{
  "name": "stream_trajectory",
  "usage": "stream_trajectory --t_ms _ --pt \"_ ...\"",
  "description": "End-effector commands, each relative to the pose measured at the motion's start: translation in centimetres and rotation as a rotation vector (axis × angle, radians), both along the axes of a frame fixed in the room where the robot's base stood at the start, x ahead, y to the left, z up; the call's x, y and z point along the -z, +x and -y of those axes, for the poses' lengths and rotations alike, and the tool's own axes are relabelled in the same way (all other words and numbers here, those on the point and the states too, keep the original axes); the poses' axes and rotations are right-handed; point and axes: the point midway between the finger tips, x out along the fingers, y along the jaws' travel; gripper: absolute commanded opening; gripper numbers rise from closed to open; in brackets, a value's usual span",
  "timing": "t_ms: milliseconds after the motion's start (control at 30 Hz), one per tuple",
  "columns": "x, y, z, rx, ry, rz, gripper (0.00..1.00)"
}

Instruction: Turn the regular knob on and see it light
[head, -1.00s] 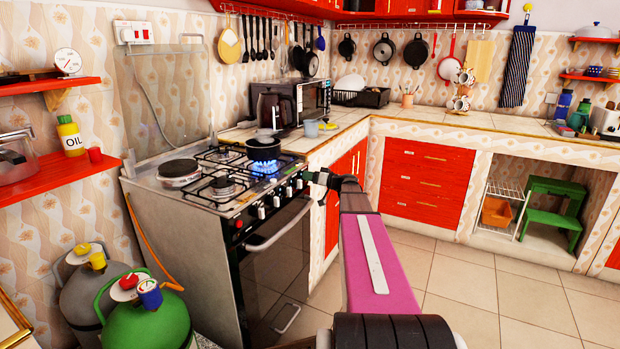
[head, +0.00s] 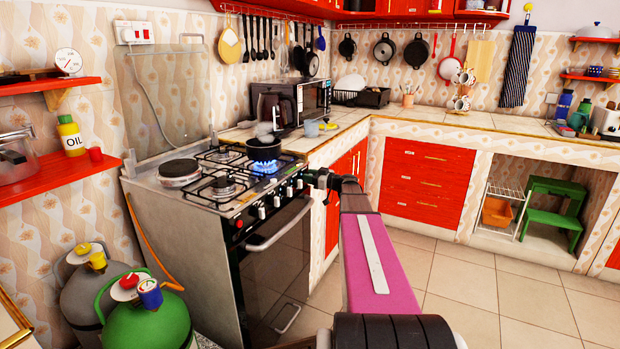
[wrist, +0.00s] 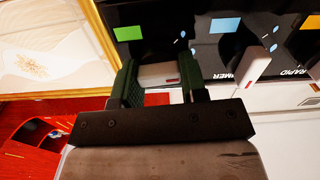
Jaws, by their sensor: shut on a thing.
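The stove (head: 205,200) stands at the left in the head view, with a row of white knobs along its black front panel. My gripper (head: 312,178) is at the right end of that row. In the wrist view my gripper (wrist: 158,78) has its two dark green fingers on either side of a white knob (wrist: 158,74) with a red mark, shut on it. A green label square (wrist: 128,33) is above this knob; its wording is hidden.
A neighbouring white knob (wrist: 257,65) sits close to the right of my fingers, near a label reading RAPID. The oven door handle (head: 280,228) juts out below the panel. Gas cylinders (head: 150,315) stand at the left. The tiled floor (head: 500,290) at the right is clear.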

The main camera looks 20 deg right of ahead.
Motion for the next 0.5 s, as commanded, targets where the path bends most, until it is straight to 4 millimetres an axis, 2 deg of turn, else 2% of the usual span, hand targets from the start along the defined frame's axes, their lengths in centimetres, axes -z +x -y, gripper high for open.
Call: stream_trajectory --t_ms 367,400,500 --pt "0.04 -0.07 0.04 0.001 -0.003 0.001 0.16" --pt "0.04 -0.07 0.03 0.001 -0.003 0.001 0.5" --pt "0.03 -0.06 0.02 0.0 -0.003 0.001 0.5"
